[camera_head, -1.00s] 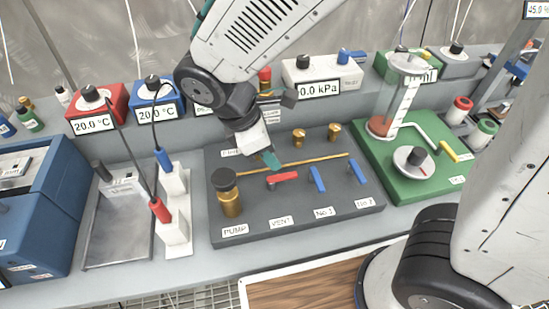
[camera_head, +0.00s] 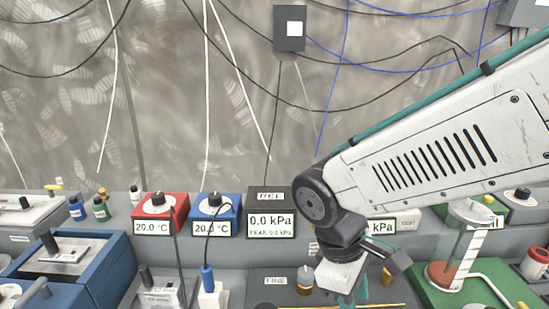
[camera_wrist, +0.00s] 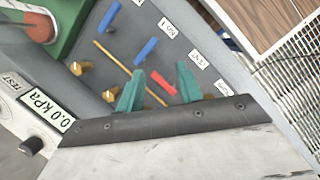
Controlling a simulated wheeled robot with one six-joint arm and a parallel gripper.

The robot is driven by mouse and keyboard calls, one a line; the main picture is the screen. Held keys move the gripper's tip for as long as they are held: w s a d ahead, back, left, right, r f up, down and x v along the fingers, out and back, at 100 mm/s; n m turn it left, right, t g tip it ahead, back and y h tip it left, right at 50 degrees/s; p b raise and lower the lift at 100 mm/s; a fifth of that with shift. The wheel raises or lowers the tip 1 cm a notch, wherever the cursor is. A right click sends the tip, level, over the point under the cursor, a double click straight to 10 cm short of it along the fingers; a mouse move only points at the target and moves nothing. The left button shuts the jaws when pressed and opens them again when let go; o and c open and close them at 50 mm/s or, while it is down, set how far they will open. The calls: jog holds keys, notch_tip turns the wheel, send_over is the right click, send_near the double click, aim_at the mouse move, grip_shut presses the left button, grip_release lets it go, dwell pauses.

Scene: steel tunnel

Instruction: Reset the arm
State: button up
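My gripper (camera_head: 354,296) hangs from my white arm at the lower right of the head view, over the dark valve panel, its tips partly cut off by the bottom edge. In the wrist view my gripper (camera_wrist: 160,85) shows two teal fingers standing apart, with nothing between them. Beyond the fingers lie a brass rod (camera_wrist: 112,58), a red lever (camera_wrist: 164,82) and blue levers (camera_wrist: 146,50) on the dark panel (camera_wrist: 185,62). I cannot judge the exact height above the panel.
A black pressure display (camera_head: 270,222) reads 0.0 kPa, beside blue (camera_head: 214,208) and red (camera_head: 160,206) temperature boxes. A green base with a cylinder (camera_head: 466,245) stands right of my gripper. Cables hang along the back wall (camera_head: 180,100); the air left of my arm is clear.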

jog(key=s+d+r+m+t+y, duration=0.1)
jog(key=s+d+r+m, duration=0.2)
jog(key=d+r+m, duration=0.1)
jog(key=s+d+r+m+t+y, duration=0.1)
jog(key=s+d+r+m+y, duration=0.1)
jog(key=d+m, duration=0.5)
jog(key=shift+s+d+r+t, duration=0.4)
jog(key=shift+s+d+r, duration=0.45)
jog(key=shift+d+r, duration=0.35)
